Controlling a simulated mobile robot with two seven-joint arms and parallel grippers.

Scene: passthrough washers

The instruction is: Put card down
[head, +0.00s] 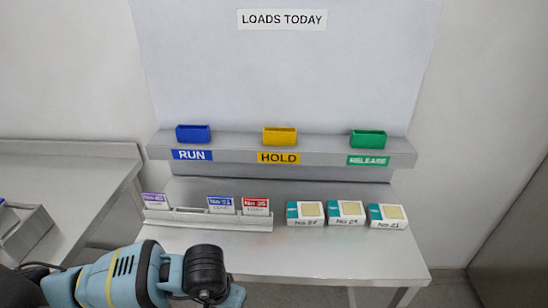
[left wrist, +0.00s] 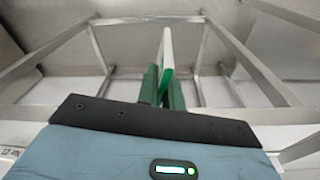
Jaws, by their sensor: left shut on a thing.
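My left gripper (left wrist: 163,92) shows in the left wrist view, its green fingers shut on a thin white card with a green lower part (left wrist: 168,50), seen nearly edge-on. In the head view my left arm comes in at the bottom left, over the table's near edge; the fingers and the held card are hidden there. A purple card (head: 155,201), a blue card (head: 221,204) and a red card (head: 255,205) stand in a low grey rack (head: 190,217) on the table. My right gripper is not in view.
A grey shelf (head: 335,146) behind the table bears a blue holder (head: 193,134) over RUN, a yellow holder (head: 280,136) over HOLD and a green holder (head: 368,139) over RELEASE. Three white-and-teal boxes (head: 346,213) stand right of the rack. The table front (head: 330,257) is clear.

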